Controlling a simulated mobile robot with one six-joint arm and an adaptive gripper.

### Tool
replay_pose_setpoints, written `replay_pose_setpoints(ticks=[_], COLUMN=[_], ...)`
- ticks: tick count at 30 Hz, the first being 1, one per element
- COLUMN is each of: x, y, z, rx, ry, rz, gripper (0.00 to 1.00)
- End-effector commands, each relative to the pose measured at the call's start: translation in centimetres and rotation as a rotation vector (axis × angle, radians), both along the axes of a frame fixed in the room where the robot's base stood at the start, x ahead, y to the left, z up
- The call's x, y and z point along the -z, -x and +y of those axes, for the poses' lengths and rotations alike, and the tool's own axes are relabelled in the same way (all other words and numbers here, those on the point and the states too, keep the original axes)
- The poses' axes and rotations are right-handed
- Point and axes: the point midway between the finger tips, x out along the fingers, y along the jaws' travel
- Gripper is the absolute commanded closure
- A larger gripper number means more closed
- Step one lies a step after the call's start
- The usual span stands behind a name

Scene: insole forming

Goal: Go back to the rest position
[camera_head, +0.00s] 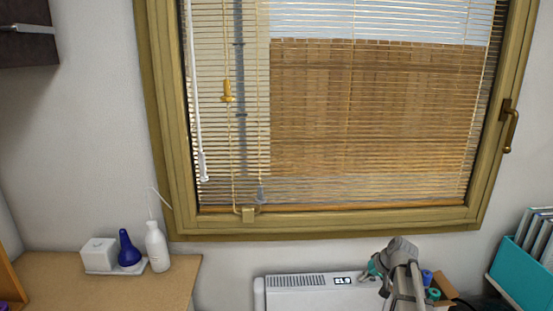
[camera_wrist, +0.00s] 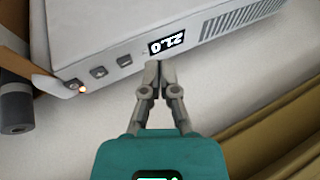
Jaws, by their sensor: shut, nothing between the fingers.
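In the wrist view my gripper (camera_wrist: 160,68) is shut, with its fingertips together and nothing between them. I cannot tell whether the tips touch the machine. Several buttons and a small lit light show along the machine's edge. In the head view part of my arm (camera_head: 402,268) stands at the lower right, over the right part of the white machine (camera_head: 300,292). My fingertips are hard to make out there.
A wooden table (camera_head: 95,292) at the left holds a white box (camera_head: 98,254), a blue object (camera_head: 128,248) and a white bottle (camera_head: 157,247). A cardboard box (camera_head: 442,287) is right of my arm. A teal file holder (camera_head: 525,270) stands at far right. A window (camera_head: 370,130) fills the back wall.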

Motion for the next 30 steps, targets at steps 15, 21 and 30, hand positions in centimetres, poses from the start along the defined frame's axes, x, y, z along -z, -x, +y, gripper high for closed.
replay_pose_setpoints(ticks=[15, 21, 30], x=[-0.5, -0.8, -0.8], y=[15.0, 18.0, 18.6], z=[11.1, 12.3, 12.5], rx=[-0.067, -0.06, -0.056], ry=[0.314, 0.397, 0.419], rz=[0.302, 0.349, 0.361], gripper=[1.0, 1.0, 1.0])
